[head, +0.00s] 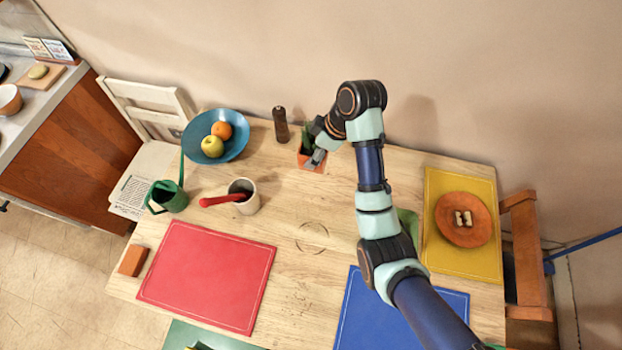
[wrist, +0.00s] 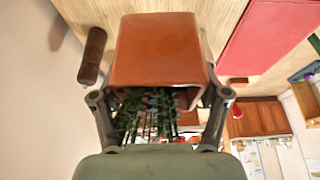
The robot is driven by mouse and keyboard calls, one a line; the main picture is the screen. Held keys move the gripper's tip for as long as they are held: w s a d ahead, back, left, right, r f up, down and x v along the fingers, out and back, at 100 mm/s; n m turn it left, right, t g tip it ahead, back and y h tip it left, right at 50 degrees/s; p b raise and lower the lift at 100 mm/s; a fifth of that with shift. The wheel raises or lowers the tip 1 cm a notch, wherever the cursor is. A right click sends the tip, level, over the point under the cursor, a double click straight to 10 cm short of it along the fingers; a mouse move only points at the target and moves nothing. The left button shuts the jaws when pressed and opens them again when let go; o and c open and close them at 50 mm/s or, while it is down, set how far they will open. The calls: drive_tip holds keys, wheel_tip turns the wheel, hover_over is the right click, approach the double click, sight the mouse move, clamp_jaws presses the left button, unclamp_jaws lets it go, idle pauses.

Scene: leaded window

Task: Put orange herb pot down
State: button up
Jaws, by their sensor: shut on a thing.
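The orange herb pot (head: 311,161) is at the back of the wooden table (head: 290,215), right of the pepper mill. In the wrist view the pot (wrist: 158,50) fills the top middle, with dark green herbs (wrist: 150,115) below its rim. My gripper (head: 318,158) is shut on the pot, with one finger on each side of it in the wrist view (wrist: 155,100). The pot's base is at or close to the tabletop; I cannot tell whether it touches.
A dark pepper mill (head: 281,125) stands just left of the pot. A blue bowl (head: 236,147) with fruit is farther left. A beige mug (head: 247,202) with a red handle-like item and a green watering can (head: 172,199) stand nearer. The table's middle is clear.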

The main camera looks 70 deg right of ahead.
wheel_tip(320, 180, down, 20)
drive_tip(key=b, duration=0.7)
drive_tip(key=shift+a, duration=0.15)
drive_tip(key=o, duration=1.5)
drive_tip(key=shift+f, duration=0.1)
drive_tip(key=p+v, duration=0.3)
drive_tip(key=v, duration=0.9)
drive_tip(key=shift+p, duration=0.4)
drive_tip(key=shift+w, duration=0.1)
